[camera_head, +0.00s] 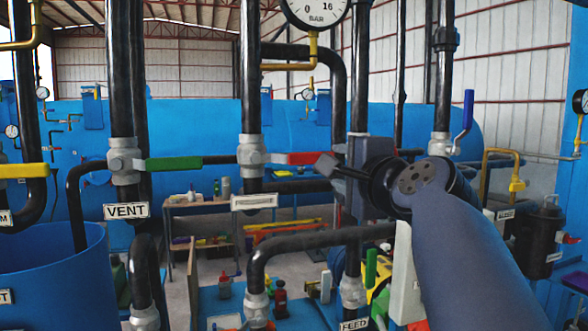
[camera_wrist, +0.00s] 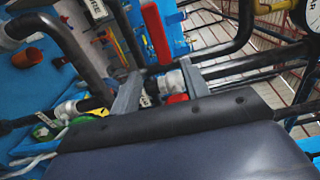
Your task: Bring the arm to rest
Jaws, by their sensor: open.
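My arm (camera_head: 470,260) comes in from the lower right of the head view, with its blue-grey link reaching up to a dark wrist. My gripper (camera_head: 330,168) points left, close to the right end of the red valve handle (camera_head: 300,158) on the PRESSURE pipe. In the wrist view the two grey fingers of my gripper (camera_wrist: 160,88) stand apart with no held object visible. The red handle (camera_wrist: 155,32) shows there beyond the fingertips, not clasped. Whether a finger touches it I cannot tell.
Black vertical pipes (camera_head: 250,70) stand close around my gripper. A green handle (camera_head: 173,163) is on the VENT pipe, a blue lever (camera_head: 468,110) at right. The pressure gauge (camera_head: 316,10) is above. A blue open tank (camera_head: 60,270) stands at lower left.

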